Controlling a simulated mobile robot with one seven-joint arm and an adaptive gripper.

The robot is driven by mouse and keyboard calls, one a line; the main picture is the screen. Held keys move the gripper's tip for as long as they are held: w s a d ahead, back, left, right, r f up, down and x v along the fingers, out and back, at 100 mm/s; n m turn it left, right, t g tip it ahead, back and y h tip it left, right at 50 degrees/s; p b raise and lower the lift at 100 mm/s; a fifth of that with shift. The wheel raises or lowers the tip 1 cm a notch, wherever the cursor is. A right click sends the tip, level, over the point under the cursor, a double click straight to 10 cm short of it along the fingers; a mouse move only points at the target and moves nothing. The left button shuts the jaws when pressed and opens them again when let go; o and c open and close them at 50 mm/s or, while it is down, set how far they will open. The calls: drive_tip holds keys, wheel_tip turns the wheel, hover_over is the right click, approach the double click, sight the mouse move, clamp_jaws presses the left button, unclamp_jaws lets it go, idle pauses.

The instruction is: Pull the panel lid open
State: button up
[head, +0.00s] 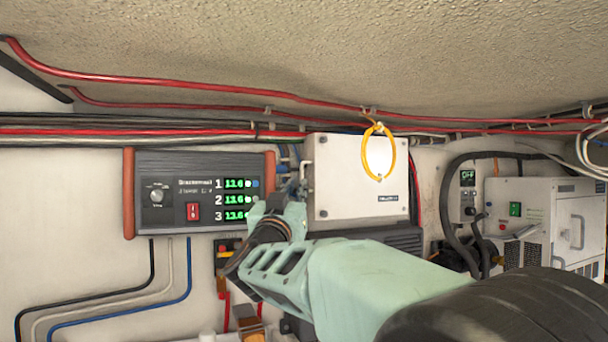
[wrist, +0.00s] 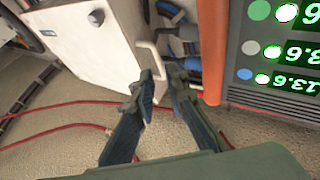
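The panel lid (head: 350,180) is the pale front of a white box on the wall, mid-picture in the head view. It looks shut. In the wrist view the panel (wrist: 80,38) is at the upper left, with a thin white handle (wrist: 152,52) on its near edge. My gripper (wrist: 164,80) is open there, with a narrow gap between its fingers. The handle's end is close to the fingertips, nearest the left one; I cannot tell whether they touch. In the head view my gripper (head: 277,198) is at the box's lower left edge.
A dark display unit (head: 190,220) with green digits and orange-red side bars sits close left of my gripper. A yellow ring (head: 394,155) hangs before the panel's upper right. Red cables (head: 200,84) run above. A white machine (head: 545,220) is at right.

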sight(302, 177)
drive_tip(key=p+x, duration=0.1)
drive_tip(key=x, duration=0.4)
drive_tip(key=shift+w+d+p, duration=0.1)
drive_tip(key=shift+w+p, duration=0.25)
drive_tip(key=shift+c, duration=0.6)
clamp_jaws()
drive_tip(key=shift+s+d+b, duration=0.1)
drive_tip(key=shift+s+b, duration=0.1)
drive_tip(key=shift+b, duration=0.2)
